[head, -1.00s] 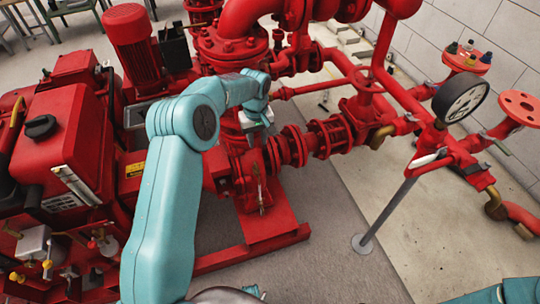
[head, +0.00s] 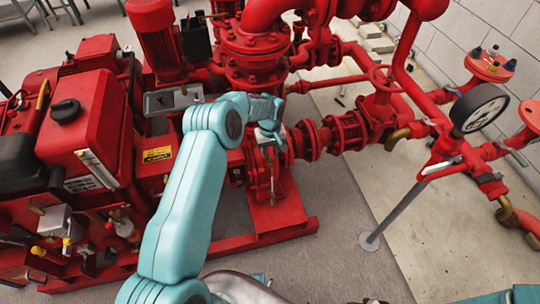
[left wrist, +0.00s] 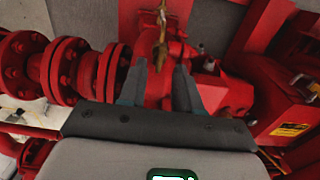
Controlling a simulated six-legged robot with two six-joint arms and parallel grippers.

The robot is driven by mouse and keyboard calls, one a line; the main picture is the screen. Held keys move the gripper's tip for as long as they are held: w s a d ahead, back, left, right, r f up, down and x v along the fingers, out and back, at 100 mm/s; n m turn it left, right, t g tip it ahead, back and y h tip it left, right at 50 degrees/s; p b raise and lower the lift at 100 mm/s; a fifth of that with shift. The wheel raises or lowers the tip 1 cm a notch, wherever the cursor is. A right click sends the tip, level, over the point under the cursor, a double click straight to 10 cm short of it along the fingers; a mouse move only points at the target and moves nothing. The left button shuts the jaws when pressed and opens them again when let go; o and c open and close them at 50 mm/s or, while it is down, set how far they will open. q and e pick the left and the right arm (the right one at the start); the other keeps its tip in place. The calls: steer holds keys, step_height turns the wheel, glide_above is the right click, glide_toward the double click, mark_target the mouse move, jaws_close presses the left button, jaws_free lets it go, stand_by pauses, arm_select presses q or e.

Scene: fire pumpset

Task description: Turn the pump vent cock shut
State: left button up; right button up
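The red pump casing (head: 262,172) sits below and around my left gripper in the head view. A small brass fitting (left wrist: 161,38), which looks like the vent cock, stands on the casing in the left wrist view, just beyond the fingertips. Its handle position is hard to tell. My left gripper (head: 270,136) is over the casing; in the left wrist view its two dark fingers (left wrist: 158,88) are apart with nothing gripped between them. In the head view the gripper largely hides the fitting. My right gripper is not in view.
A flanged red pipe (head: 325,138) runs right from the pump. The red engine (head: 75,125) fills the left. Grey floor (head: 335,230) is free in front.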

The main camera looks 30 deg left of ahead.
mark_target(270, 158)
arm_select(q)
steer(key=shift+f, duration=1.5)
jaws_close()
